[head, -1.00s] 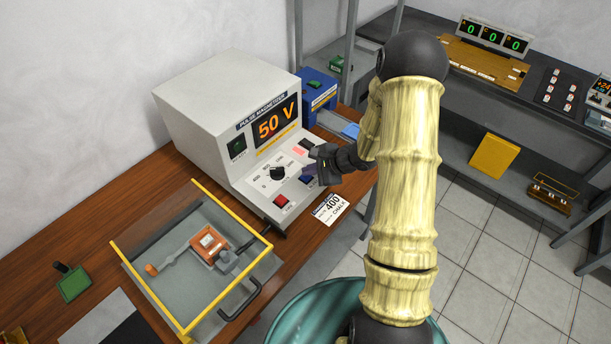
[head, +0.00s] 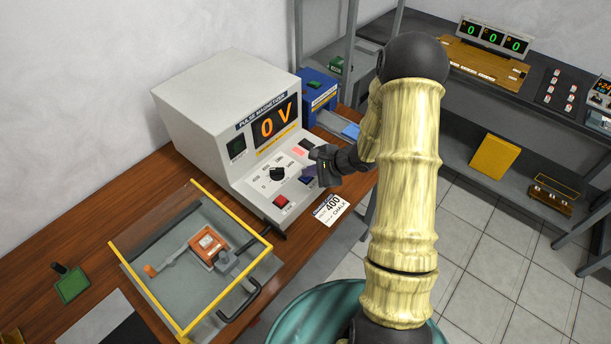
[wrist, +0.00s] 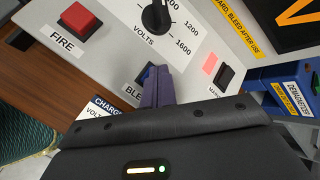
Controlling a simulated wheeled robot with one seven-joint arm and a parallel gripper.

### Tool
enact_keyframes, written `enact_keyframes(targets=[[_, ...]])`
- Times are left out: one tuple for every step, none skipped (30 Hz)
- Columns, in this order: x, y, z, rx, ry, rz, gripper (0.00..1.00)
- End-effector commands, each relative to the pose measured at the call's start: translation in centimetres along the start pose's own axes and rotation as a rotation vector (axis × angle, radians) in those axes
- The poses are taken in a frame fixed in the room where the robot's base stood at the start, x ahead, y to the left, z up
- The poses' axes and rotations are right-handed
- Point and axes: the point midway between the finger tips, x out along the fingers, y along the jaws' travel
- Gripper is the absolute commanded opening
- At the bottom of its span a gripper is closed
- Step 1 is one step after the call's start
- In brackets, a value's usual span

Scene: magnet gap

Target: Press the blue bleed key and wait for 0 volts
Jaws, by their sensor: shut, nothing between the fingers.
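The pulse magnetizer (head: 215,105) stands on the wooden bench, and its orange display (head: 273,122) reads 0 V. The blue bleed key (wrist: 148,76) is on its sloped panel, its label partly hidden behind my gripper in the wrist view. My gripper (head: 309,174) is shut and empty, with its purple fingertips (wrist: 155,80) at the bleed key, overlapping it in the picture. I cannot tell for sure whether they touch it. The black volts dial (wrist: 157,17) and the red fire key (wrist: 81,18) are beside it.
A clear box with a yellow frame (head: 150,291) holds an orange fixture (head: 208,246) in front of the magnetizer. A white card reading 400 (head: 332,209) lies by the bench edge. A blue unit (head: 321,92) stands behind. A grey shelf is at the right.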

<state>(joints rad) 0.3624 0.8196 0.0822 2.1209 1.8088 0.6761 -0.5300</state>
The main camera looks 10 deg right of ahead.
Motion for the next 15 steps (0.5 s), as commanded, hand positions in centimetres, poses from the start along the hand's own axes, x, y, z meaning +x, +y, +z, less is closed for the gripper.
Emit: enact_keyframes(targets=[[0.0, 0.1, 0.0, 0.001, 0.001, 0.001, 0.00], [0.0, 0.0, 0.0, 0.001, 0.001, 0.001, 0.00], [-0.1, 0.0, 0.0, 0.000, 0.001, 0.001, 0.00], [-0.1, -0.1, 0.1, 0.000, 0.001, 0.001, 0.00], [-0.2, -0.1, 0.1, 0.000, 0.001, 0.001, 0.00], [-0.3, -0.2, 0.2, 0.000, 0.001, 0.001, 0.00], [-0.5, -0.3, 0.3, -0.001, 0.001, 0.001, 0.00], [-0.6, -0.4, 0.4, -0.001, 0.001, 0.001, 0.00], [-0.7, -0.5, 0.5, -0.002, 0.001, 0.000, 0.00], [-0.8, -0.6, 0.6, -0.002, 0.000, 0.000, 0.00], [-0.9, -0.7, 0.6, -0.002, 0.000, 0.000, 0.00], [-1.1, -0.8, 0.7, -0.001, 0.000, 0.000, 0.00], [-1.1, -0.8, 0.8, -0.001, 0.000, 0.000, 0.00], [-1.2, -0.9, 0.8, 0.000, 0.000, 0.000, 0.00], [-1.3, -0.9, 0.9, 0.000, 0.000, 0.000, 0.00]])
